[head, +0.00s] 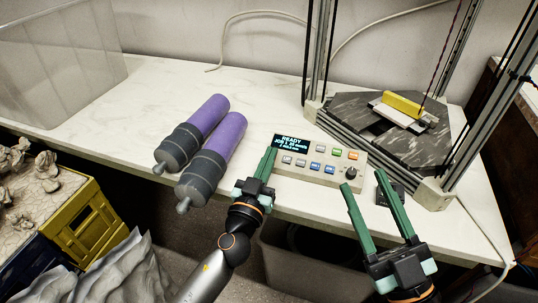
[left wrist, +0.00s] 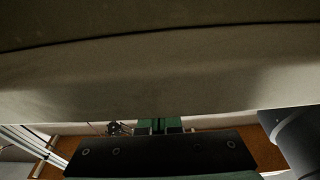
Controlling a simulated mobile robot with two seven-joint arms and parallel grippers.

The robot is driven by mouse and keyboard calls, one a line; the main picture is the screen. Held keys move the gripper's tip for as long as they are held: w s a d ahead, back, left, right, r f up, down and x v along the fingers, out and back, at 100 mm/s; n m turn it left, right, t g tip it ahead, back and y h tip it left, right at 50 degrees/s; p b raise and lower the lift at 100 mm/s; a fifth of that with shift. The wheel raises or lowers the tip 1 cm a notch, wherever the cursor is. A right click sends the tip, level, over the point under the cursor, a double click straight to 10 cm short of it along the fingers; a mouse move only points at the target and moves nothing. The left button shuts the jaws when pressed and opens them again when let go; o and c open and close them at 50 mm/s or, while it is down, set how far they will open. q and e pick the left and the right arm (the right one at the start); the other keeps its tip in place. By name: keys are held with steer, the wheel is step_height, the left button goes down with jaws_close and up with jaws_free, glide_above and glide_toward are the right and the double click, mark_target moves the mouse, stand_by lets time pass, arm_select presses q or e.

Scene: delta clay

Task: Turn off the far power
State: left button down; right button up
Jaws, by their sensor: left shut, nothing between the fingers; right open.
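A beige control panel (head: 322,173) lies near the front edge of the white table. It has a lit display reading READY (head: 292,145), several coloured buttons and a black knob (head: 351,173). A small dark box (head: 398,191) sits to its right, partly hidden by my right gripper; I cannot tell whether it is the power switch. My left gripper (head: 269,160) is shut and empty, its green fingertips by the panel's left end. My right gripper (head: 363,180) is open and empty, its fingers pointing at the panel's right end. Contact is unclear. Left fingers partly show in the left wrist view (left wrist: 158,126).
Two purple and grey cylinders (head: 213,155) lie left of the panel. The delta printer's dark bed (head: 372,118) and metal frame stand behind and right. A clear bin (head: 60,60) is at the left. A pale surface (left wrist: 160,80) fills much of the left wrist view.

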arm_select(q)
steer(key=shift+w+r+g+p, duration=0.1)
steer(key=shift+g+p, duration=0.2)
steer(key=shift+p, duration=0.45)
steer(key=shift+f+p, duration=0.25)
steer(key=shift+p, duration=0.2)
arm_select(e)
steer(key=w+f+m+g+h, duration=0.1)
steer(key=f+m+g+h, duration=0.1)
steer(key=f, duration=0.5)
steer(key=w+d+f+m+g+h, duration=0.1)
steer(key=w+f+m+g+h, duration=0.1)
steer(key=f, duration=0.5)
steer(key=shift+g+h, duration=0.5)
steer(key=shift+h, duration=0.2)
